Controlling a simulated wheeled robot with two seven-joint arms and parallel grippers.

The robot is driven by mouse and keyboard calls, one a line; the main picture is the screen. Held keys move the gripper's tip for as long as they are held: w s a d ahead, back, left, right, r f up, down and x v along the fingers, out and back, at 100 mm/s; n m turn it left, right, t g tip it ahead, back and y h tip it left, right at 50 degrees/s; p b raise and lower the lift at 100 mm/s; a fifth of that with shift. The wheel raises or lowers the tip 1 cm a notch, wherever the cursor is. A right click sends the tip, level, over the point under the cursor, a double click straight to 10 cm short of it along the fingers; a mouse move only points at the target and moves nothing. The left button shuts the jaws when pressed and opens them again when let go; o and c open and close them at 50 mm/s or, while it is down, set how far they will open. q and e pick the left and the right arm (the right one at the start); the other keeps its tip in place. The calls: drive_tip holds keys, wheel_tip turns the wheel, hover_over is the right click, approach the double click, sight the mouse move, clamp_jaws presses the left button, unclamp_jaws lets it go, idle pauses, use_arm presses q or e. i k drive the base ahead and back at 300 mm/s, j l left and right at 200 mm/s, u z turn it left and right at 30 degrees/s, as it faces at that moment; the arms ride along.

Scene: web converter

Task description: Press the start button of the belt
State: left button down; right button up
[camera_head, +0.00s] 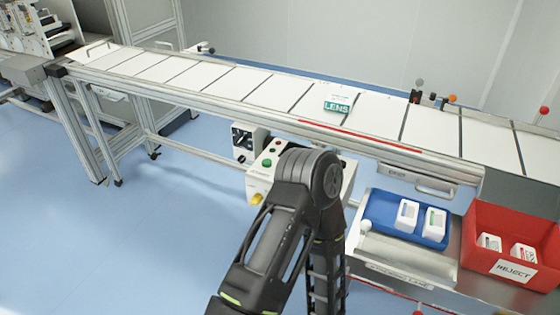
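The belt (270,92) runs from the upper left to the right edge, with white sections and dark cross lines. A pale control box (258,182) hangs below its front rail. That arm's lower link runs back down out of view. Neither gripper shows.
A grey box with dials (243,141) is beside the control box. A green-and-white LENS pack (337,105) lies on the belt. At right, a blue tray (376,211) and a red REJECT bin (478,228) hold white packs. Blue floor (130,230) is open at left.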

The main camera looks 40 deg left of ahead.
sight(267, 163)
drive_tip(key=k+j, duration=0.3)
drive_tip(key=j, duration=0.15)
drive_tip(key=k+j, duration=0.35)
drive_tip(key=j, duration=0.15)
